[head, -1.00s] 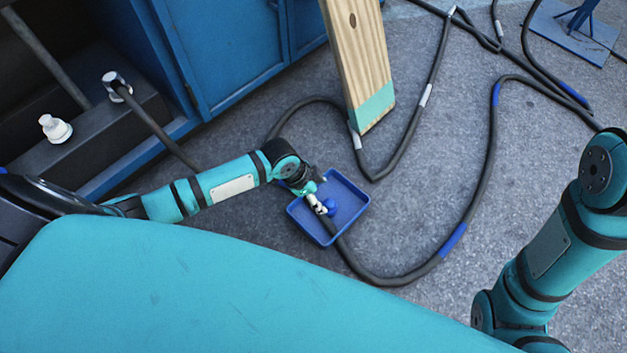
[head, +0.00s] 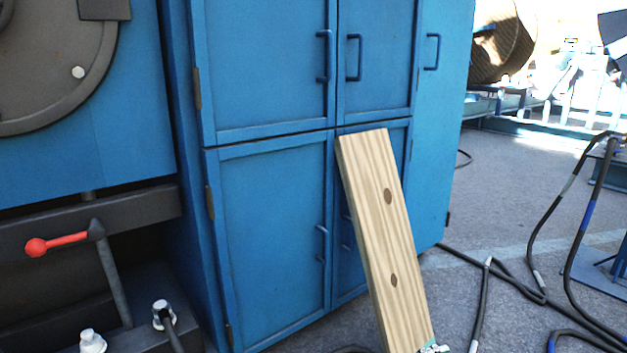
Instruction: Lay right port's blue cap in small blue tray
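The small blue tray and the blue cap are out of view; the head view looks above the floor where the tray lay. Neither gripper can be made out. A small white and teal piece (head: 433,348) shows at the bottom edge beside the plank, too cut off to tell what it is. A metal port fitting (head: 162,312) with a dark cable stands at the lower left, and a white fitting (head: 92,342) sits left of it. No blue cap shows on either.
A wooden plank (head: 385,235) leans against a blue cabinet (head: 268,235) with shut doors. A red-handled lever (head: 60,243) stands at the left. Black cables (head: 540,255) lie on the grey floor at the right, near a blue stand (head: 605,270).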

